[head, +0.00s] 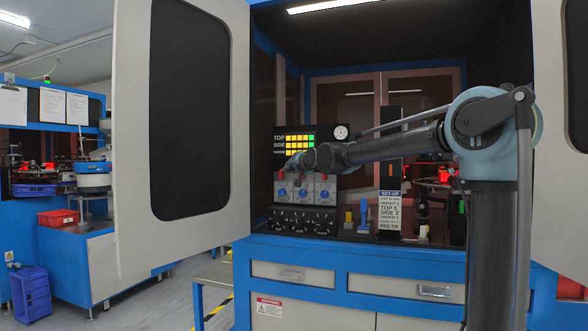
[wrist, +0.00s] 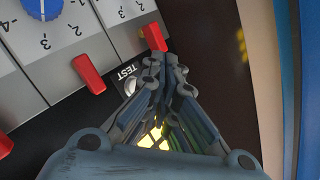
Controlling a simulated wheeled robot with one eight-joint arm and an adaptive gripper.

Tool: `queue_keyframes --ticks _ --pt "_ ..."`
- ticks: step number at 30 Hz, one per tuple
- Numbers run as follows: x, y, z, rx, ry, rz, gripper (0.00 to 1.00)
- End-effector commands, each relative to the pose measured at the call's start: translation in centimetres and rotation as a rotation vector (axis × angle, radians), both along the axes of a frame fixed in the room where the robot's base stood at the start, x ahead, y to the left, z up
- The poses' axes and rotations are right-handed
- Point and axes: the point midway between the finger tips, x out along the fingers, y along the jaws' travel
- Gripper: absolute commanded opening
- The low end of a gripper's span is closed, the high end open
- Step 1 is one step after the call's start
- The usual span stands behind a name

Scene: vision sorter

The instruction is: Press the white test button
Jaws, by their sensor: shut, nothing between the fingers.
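The white test button (wrist: 131,85) shows in the wrist view just below the TEST label, at the edge of the panel, partly covered by my fingers. My gripper (wrist: 166,63) is shut and empty. Its fingertips lie right of the button in the picture, close to a red lever (wrist: 154,38). I cannot tell whether they touch anything. In the head view my gripper (head: 288,173) is in front of the upper part of the control panel (head: 305,188), and the button cannot be made out.
Another red lever (wrist: 88,74) and a blue knob (wrist: 43,7) sit on the panel near my fingers. A lit display (head: 298,143) stands above the panel. A SET-UP sign (head: 390,210) and a blue-handled tool (head: 363,213) stand right. An open cabinet door (head: 140,130) flanks the left.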

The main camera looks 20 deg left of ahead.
Motion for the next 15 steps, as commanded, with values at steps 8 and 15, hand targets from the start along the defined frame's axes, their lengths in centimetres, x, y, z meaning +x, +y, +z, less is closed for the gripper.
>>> queue_keyframes --ticks 8,15 --pt "1.6 -0.3 0.0 0.001 0.000 -0.003 0.00" --pt "1.7 -0.3 0.0 0.000 -0.001 -0.002 0.00"
